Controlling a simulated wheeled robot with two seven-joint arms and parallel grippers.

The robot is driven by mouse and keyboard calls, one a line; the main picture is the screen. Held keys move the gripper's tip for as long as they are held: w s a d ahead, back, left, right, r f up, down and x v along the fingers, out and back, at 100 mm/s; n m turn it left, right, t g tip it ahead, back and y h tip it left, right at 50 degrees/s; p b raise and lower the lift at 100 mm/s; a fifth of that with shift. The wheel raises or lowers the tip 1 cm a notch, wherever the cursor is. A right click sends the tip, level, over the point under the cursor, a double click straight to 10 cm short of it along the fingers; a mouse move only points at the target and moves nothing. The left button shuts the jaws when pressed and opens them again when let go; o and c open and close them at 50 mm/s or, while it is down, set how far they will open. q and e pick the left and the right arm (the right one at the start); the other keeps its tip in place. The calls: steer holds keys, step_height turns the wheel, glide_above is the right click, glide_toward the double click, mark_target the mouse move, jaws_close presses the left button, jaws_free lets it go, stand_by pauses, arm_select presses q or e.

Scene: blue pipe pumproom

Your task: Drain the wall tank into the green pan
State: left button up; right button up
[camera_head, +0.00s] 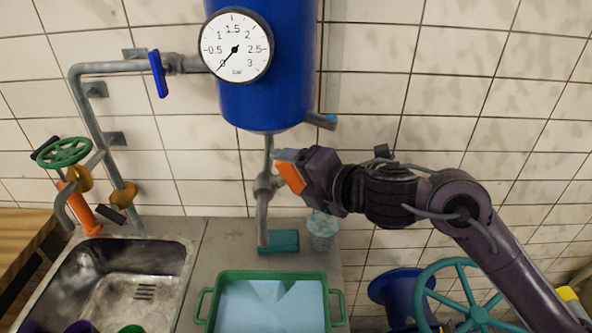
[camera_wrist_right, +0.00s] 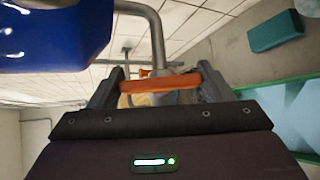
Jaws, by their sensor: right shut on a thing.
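The blue wall tank (camera_head: 265,100) hangs at the top of the head view and at upper left in the wrist view (camera_wrist_right: 60,35). A grey drain pipe (camera_head: 263,210) runs down from its underside. My right gripper (camera_head: 280,165) is beside this pipe, below the tank, shut on an orange handle (camera_wrist_right: 160,86). The handle lies across between the fingers, and its join to the pipe is partly hidden. The green pan (camera_head: 272,274) sits on the counter below and in front of the pipe's end, with a light-blue surface inside. My left gripper is not in view.
A round gauge (camera_head: 235,46) on the tank points near 0. A blue lever (camera_head: 157,73) is on the inlet pipe. A steel sink (camera_head: 180,260) is at left. A teal block (camera_head: 280,241) and a cup (camera_head: 322,232) stand behind the pan. A teal handwheel (camera_head: 468,300) is at lower right.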

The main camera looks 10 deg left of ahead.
steer(key=o, duration=1)
steer(key=b+v, duration=0.1)
steer(key=v, duration=0.6)
steer(key=shift+s+d+r, duration=0.15)
steer(key=shift+s+d, duration=0.05)
steer(key=shift+d, duration=0.1)
